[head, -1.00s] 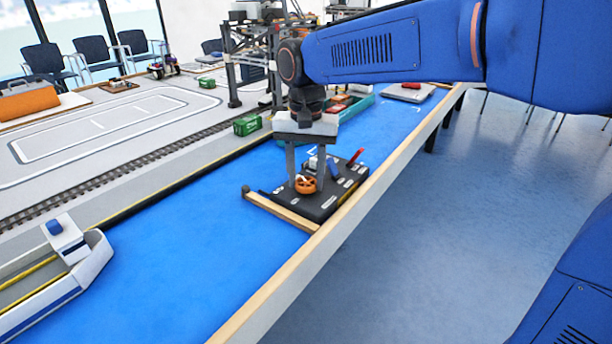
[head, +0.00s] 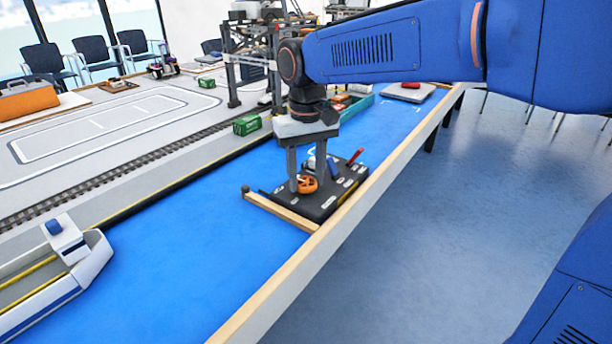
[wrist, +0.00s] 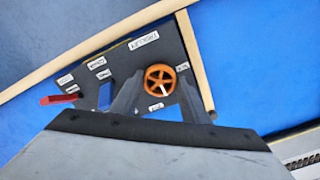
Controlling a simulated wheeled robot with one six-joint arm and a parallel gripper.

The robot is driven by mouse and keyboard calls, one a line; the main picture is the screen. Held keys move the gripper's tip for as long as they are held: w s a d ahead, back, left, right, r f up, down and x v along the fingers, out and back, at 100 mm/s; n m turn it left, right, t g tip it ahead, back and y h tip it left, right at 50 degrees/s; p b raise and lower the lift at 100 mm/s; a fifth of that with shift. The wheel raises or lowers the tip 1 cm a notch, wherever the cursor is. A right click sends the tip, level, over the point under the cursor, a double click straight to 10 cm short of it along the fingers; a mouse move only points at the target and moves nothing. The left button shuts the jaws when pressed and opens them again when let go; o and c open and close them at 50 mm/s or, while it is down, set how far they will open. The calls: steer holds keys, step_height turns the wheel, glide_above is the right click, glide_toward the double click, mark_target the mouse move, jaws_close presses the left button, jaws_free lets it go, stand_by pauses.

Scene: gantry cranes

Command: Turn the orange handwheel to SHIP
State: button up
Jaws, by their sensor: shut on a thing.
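The orange handwheel (head: 308,185) sits on a dark control panel (head: 325,204) and also shows in the wrist view (wrist: 152,73). A white mark runs on the wheel from its hub towards the lower right in the wrist view. Small white labels lie beside the wheel, too small to read surely. My gripper (head: 306,181) points down over the panel, shut on the wheel with one finger on either side of its rim. In the wrist view my gripper (wrist: 159,92) straddles the wheel, and the fingers hide parts of the panel near it.
A red lever (head: 355,156) and a blue lever (head: 333,168) stand on the same panel close to my fingers. A wooden strip (head: 281,212) edges the panel. A white boat (head: 75,262) lies at the lower left; the blue surface between is clear.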

mark_target(307, 182)
steer(key=n, duration=0.5)
steer(key=shift+n, duration=0.3)
stand_by(0.4)
steer(key=o, duration=1.1)
steer(key=shift+c, duration=0.2)
step_height(307, 182, up, 17)
steer(key=shift+r, duration=0.2)
